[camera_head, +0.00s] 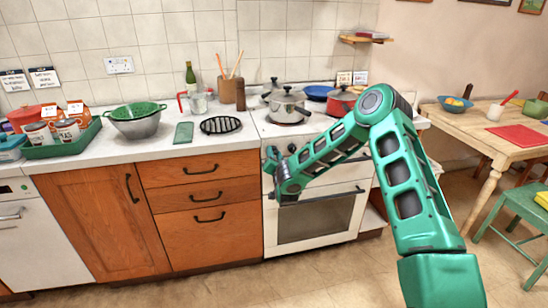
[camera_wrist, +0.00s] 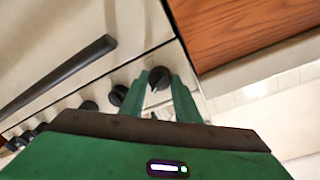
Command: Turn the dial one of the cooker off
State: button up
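The white cooker (camera_head: 318,222) stands right of the wooden drawers in the head view. My gripper (camera_head: 270,160) is at the left end of its front panel and hides that part of the dial row. In the wrist view, the black end dial (camera_wrist: 159,78), nearest the wood, lies between the two green fingertips of my gripper (camera_wrist: 160,79). The fingers are spread, one on each side of the dial; I cannot tell whether they touch it. A pale mark shows on the dial. A second dial (camera_wrist: 118,95) is just left of my left finger.
More black dials (camera_wrist: 88,106) continue left along the panel. The dark oven handle (camera_wrist: 62,76) crosses the wrist view near them. A steel pot (camera_head: 286,106) and a red pot (camera_head: 341,103) stand on the cooker. Wooden drawers (camera_head: 205,195) adjoin on the left; the floor in front is clear.

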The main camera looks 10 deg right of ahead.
jog(key=shift+f+n, duration=0.1)
jog(key=shift+n, duration=0.2)
jog(key=n, duration=1)
jog(key=shift+f+t, duration=0.1)
jog(key=shift+t, duration=0.2)
jog(key=shift+d+n+y, duration=0.1)
jog(key=shift+n+y, duration=0.2)
jog(key=shift+n, duration=1.4)
jog(key=o, duration=1)
